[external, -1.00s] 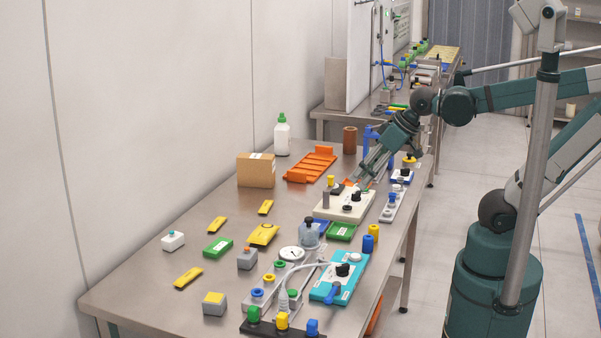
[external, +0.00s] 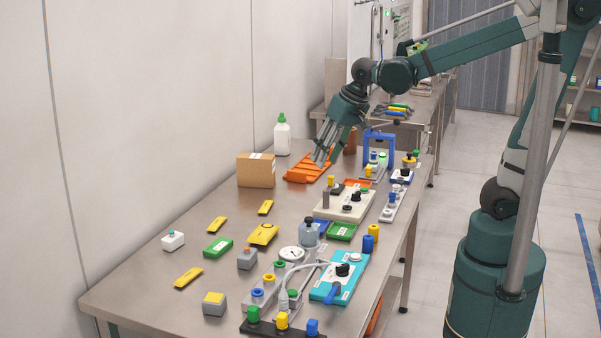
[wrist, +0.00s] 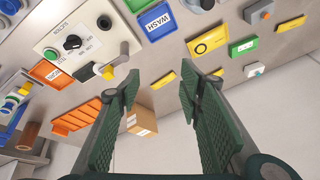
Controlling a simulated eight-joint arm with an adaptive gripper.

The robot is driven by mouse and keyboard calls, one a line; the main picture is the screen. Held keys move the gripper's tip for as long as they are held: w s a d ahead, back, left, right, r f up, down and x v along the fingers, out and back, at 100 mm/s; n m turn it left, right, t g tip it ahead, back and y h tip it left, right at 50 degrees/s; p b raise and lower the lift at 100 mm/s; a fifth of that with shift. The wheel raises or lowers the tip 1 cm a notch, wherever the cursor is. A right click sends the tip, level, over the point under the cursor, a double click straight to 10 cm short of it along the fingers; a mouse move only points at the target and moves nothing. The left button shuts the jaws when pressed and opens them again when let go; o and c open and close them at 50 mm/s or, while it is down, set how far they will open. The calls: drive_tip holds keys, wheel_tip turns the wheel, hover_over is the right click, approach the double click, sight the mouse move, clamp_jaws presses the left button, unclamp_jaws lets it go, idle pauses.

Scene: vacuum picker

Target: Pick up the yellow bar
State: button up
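Several flat yellow bars lie on the table in the external view: one near the cardboard box (external: 266,207), one further left (external: 217,224), and one at the front left (external: 188,278). A wider yellow piece (external: 263,234) lies among them. Which bar is meant, I cannot tell. My gripper (external: 325,155) is open and empty, above the table near the orange tray, behind and to the right of the bars. In the wrist view, a thin yellow bar (wrist: 163,82) shows beyond the gap between my open fingers, and the wider yellow piece (wrist: 208,42) lies further off.
The cardboard box (external: 256,171) and orange tray (external: 310,166) are near my gripper, with a white bottle (external: 282,137) behind. A control box (external: 344,204), a blue frame (external: 379,148) and a teal box (external: 338,281) crowd the right side. The table's left front has bare room.

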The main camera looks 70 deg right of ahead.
drive_tip(key=w+d+m+g+p, duration=0.1)
drive_tip(key=w+m+p, duration=0.15)
drive_tip(key=w, duration=0.45)
drive_tip(key=m+g+p, duration=0.3)
drive_tip(key=m+p, duration=0.3)
drive_tip(key=m, duration=0.2)
hover_over(266, 205)
wheel_tip(266, 205, down, 14)
drive_tip(key=r, duration=0.1)
drive_tip(key=shift+d+f, duration=0.15)
drive_tip(key=shift+f, duration=0.45)
drive_tip(key=shift+f, duration=0.1)
drive_tip(key=shift+f, duration=1.2)
drive_tip(key=shift+f, duration=2.6)
